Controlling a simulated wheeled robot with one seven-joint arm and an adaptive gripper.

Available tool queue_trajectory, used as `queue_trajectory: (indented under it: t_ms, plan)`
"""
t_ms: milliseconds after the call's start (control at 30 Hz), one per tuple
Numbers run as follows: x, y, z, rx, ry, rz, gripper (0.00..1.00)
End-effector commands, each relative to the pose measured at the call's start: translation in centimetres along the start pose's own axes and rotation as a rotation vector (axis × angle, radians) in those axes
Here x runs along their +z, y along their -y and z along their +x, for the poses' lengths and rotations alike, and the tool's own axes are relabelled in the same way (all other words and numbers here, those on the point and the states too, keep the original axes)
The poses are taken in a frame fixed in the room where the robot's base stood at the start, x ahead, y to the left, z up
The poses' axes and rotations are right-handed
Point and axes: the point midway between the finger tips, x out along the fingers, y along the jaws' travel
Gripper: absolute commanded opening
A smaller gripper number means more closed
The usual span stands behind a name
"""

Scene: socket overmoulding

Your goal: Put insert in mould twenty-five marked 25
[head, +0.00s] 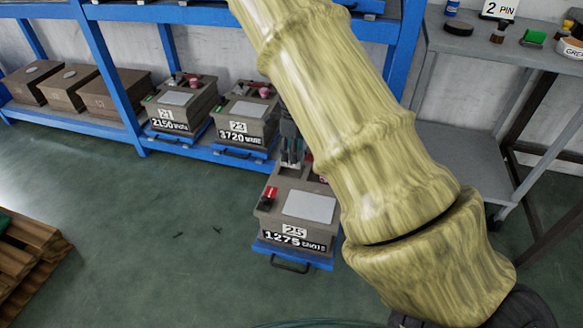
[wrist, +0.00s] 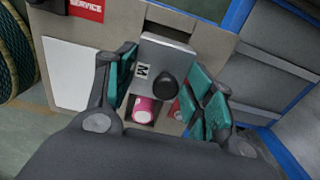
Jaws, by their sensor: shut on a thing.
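The mould marked 25 (head: 264,219) is a brown box on a pulled-out blue tray, with a white plate on top and "1275 SHOTS" on its front. In the wrist view the mould (wrist: 113,38) lies below my gripper (wrist: 162,72), with a red SERVICE tag. My gripper (head: 292,158) is over the rear part of its top. Its teal-padded fingers are shut on the insert (wrist: 165,54), a grey block marked M with a black knob. A pink cylinder (wrist: 144,110) shows beneath the block. Whether the insert touches the mould cannot be told.
Moulds marked 21 (head: 166,114) and 23 (head: 238,126) stand on the blue rack (head: 112,70) behind. Closed brown boxes (head: 68,82) are at left. A wooden pallet (head: 30,262) lies at lower left. A grey bench (head: 490,45) stands at right. Floor left of the mould is mostly clear.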

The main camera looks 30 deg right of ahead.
Motion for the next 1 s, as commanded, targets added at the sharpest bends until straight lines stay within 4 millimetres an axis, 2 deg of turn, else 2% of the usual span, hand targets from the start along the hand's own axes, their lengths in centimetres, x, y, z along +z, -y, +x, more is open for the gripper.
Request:
queue_trajectory:
  t_ms: [233, 500, 967, 1000]
  plan:
    - [0.0, 0.1, 1.8, -0.002, 0.001, 0.000, 0.08]
    - [0.0, 0.1, 5.5, -0.001, 0.001, 0.000, 0.08]
    - [0.0, 0.1, 5.9, -0.002, 0.001, 0.000, 0.08]
    - [0.0, 0.0, 6.0, -0.002, 0.001, -0.001, 0.61]
